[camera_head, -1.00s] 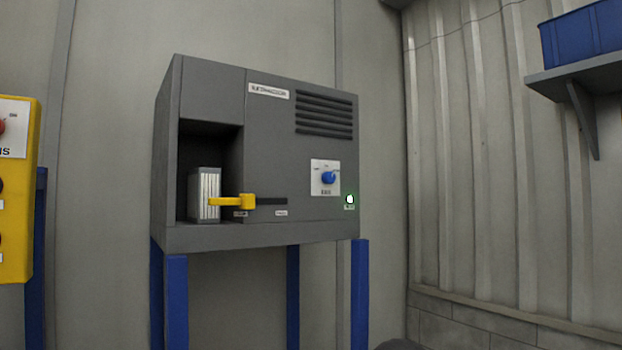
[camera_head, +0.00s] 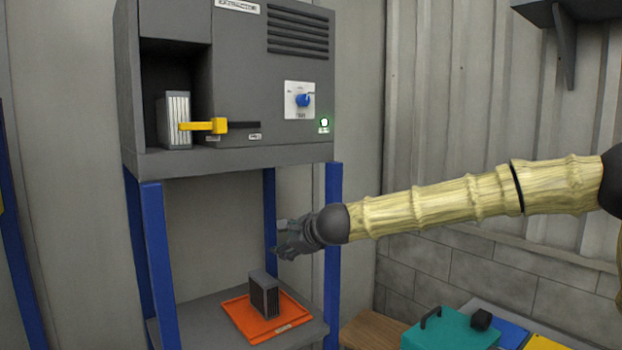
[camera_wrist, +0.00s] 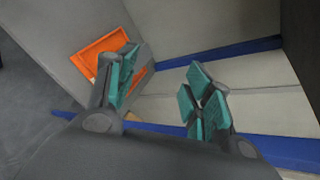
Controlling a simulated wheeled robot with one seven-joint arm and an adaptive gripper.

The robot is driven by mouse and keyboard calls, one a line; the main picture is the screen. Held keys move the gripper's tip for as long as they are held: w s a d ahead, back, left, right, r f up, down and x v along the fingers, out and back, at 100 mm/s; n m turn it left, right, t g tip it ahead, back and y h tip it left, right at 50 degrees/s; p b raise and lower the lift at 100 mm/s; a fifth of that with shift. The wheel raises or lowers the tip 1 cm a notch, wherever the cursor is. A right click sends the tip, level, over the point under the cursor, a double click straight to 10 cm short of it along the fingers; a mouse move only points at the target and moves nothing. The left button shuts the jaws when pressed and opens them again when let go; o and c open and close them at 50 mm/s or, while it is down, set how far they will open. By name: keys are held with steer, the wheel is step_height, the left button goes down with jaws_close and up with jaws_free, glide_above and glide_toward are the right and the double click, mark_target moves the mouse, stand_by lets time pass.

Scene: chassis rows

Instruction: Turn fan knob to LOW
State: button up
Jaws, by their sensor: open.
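The blue fan knob (camera_head: 304,100) sits on a white plate (camera_head: 299,114) on the right of the grey cabinet's front. The plate's lettering is too small to read, so I cannot tell the knob's setting. My gripper (camera_head: 283,249) is below the knob and a little left of it in the head view, apart from it, in front of the cabinet's stand. In the wrist view my gripper (camera_wrist: 160,85) shows its teal-padded fingers spread with nothing between them. The knob is not in the wrist view.
A yellow lever (camera_head: 205,126) sticks out by a grey block in the cabinet's recess. A green lamp (camera_head: 324,122) glows right of the knob. Below, an orange tray (camera_head: 246,320) holds a dark block (camera_head: 264,293). A teal case (camera_head: 450,332) stands at the lower right.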

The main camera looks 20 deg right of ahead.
steer(key=d+r+m+t, duration=0.1)
steer(key=d+r+m, duration=0.1)
steer(key=r, duration=0.6)
steer(key=d+r+m+t, duration=0.1)
steer(key=d+r, duration=0.2)
steer(key=r, duration=0.6)
steer(key=m+t+y+p, duration=0.1)
steer(key=m+t+y, duration=0.1)
steer(key=m+t, duration=0.15)
glide_toward(306, 100)
steer(key=shift+g, duration=0.25)
steer(key=shift+p+x, duration=1.45)
steer(key=shift+x, duration=2.55)
steer(key=shift+d+r, duration=0.1)
steer(key=shift+r, duration=0.05)
steer(key=c, duration=1)
